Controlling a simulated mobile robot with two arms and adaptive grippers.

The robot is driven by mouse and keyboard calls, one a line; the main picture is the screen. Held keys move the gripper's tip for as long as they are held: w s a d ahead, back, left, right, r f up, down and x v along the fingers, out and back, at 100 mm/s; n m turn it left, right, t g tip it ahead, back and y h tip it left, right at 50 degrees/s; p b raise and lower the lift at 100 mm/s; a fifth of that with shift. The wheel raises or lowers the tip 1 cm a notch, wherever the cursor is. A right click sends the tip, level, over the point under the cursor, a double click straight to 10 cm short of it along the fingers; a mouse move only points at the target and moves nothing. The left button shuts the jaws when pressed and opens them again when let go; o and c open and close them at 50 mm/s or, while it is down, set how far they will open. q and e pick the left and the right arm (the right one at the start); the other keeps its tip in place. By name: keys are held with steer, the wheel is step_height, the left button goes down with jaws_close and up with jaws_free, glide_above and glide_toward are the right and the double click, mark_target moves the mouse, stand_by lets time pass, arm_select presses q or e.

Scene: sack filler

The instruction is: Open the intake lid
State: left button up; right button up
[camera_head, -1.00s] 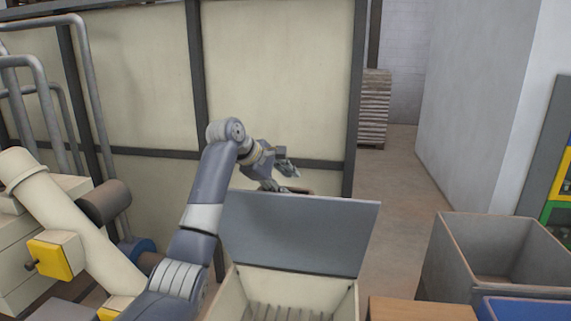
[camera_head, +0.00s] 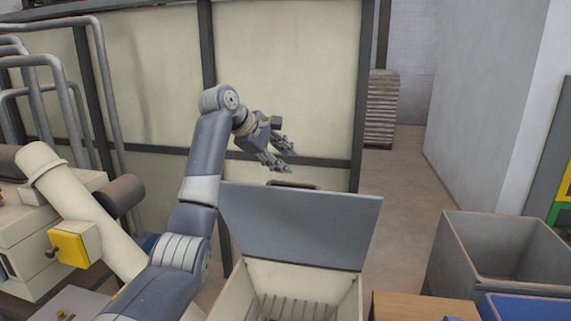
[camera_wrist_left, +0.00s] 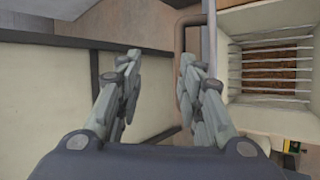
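The intake lid (camera_head: 300,228) is a grey panel standing raised, leaning slightly back, at the rear edge of the cream intake box (camera_head: 305,275). A brownish handle (camera_head: 292,184) shows just above the lid's top edge; in the left wrist view the handle (camera_wrist_left: 181,72) runs beside the lid, seen edge-on (camera_wrist_left: 212,42). My left gripper (camera_head: 287,158) is above and behind the lid, apart from the handle. In the left wrist view its fingers (camera_wrist_left: 159,62) are spread with nothing between them. My right gripper is not in view.
Parallel bars (camera_wrist_left: 268,72) span the open intake. A cream panelled wall (camera_head: 285,80) with dark frames stands close behind the gripper. A grey bin (camera_head: 485,250), a blue bin (camera_head: 525,307) and a wooden surface (camera_head: 425,305) lie to the right. Pipes stand at the left.

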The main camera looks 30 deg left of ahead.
arm_select(q)
step_height(320, 180, up, 6)
steer(key=s+a, duration=0.2)
steer(key=shift+s, duration=0.2)
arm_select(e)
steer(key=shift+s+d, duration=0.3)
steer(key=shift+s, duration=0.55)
arm_select(q)
steer(key=shift+r, duration=0.1)
steer(key=shift+a, duration=0.1)
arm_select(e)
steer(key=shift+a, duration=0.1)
